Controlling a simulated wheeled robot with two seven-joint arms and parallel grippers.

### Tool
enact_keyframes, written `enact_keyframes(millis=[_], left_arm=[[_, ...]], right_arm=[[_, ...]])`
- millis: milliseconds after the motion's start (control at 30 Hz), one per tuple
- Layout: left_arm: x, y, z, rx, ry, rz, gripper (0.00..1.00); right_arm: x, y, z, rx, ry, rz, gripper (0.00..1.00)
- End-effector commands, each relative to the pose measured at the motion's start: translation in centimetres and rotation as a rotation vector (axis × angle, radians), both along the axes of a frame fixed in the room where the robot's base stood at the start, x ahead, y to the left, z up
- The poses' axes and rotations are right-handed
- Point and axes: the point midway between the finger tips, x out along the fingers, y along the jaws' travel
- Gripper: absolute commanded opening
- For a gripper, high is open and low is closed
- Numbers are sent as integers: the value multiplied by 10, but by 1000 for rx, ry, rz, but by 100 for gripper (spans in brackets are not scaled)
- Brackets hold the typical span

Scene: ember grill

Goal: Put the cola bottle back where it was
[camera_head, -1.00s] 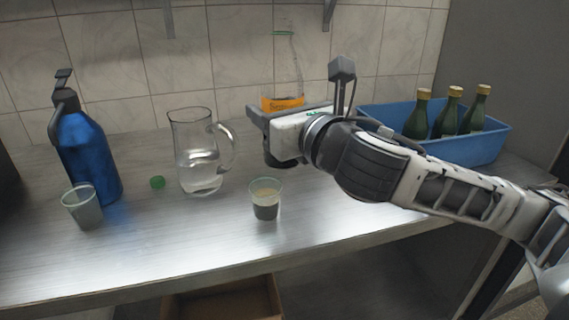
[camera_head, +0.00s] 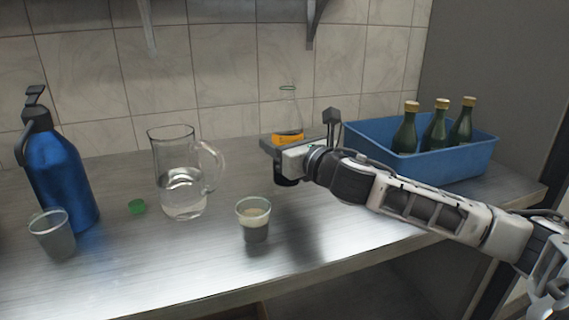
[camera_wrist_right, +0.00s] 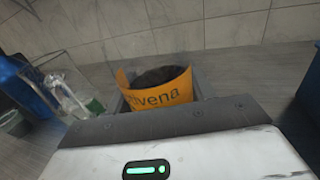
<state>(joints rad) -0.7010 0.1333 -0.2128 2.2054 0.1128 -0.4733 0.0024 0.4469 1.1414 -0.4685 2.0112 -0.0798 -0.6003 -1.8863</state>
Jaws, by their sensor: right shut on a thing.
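The cola bottle (camera_head: 289,108) is clear, with a narrow neck, a green ring at its top and an orange label. My right gripper (camera_head: 283,143) is shut on it around the label, at the back of the counter near the tiled wall. In the right wrist view the orange label (camera_wrist_right: 160,97) and dark contents sit between the fingers. The bottle looks about upright; its base is hidden behind my gripper, so I cannot tell whether it touches the counter. My left gripper is not in view.
A blue crate (camera_head: 455,166) with green bottles (camera_head: 436,128) stands at right. To the left are a glass jug (camera_head: 183,185) of water, a blue flask (camera_head: 62,175) and an empty-looking cup (camera_head: 52,240). A cup with dark, foamy drink (camera_head: 254,225) stands near the front. The front right counter is clear.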

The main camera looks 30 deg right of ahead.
Motion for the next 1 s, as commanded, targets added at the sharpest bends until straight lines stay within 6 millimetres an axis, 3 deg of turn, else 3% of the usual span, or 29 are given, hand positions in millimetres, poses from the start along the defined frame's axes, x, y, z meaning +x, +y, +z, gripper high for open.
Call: enact_keyframes(millis=[167, 400, 800, 833, 900, 1000], left_arm=[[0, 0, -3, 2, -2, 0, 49], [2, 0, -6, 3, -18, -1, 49], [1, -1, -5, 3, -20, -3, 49], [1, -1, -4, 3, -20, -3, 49], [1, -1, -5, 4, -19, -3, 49], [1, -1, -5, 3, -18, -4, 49]], right_arm=[[5, -6, -9, -1, -2, -1, 19], [6, -7, -41, 1, -1, 0, 19], [6, -7, -44, -3, -3, 1, 19], [6, -7, -45, -2, 0, 1, 60], [6, -7, -44, -2, 0, 0, 76], [6, -7, -44, -2, 0, 0, 76]])
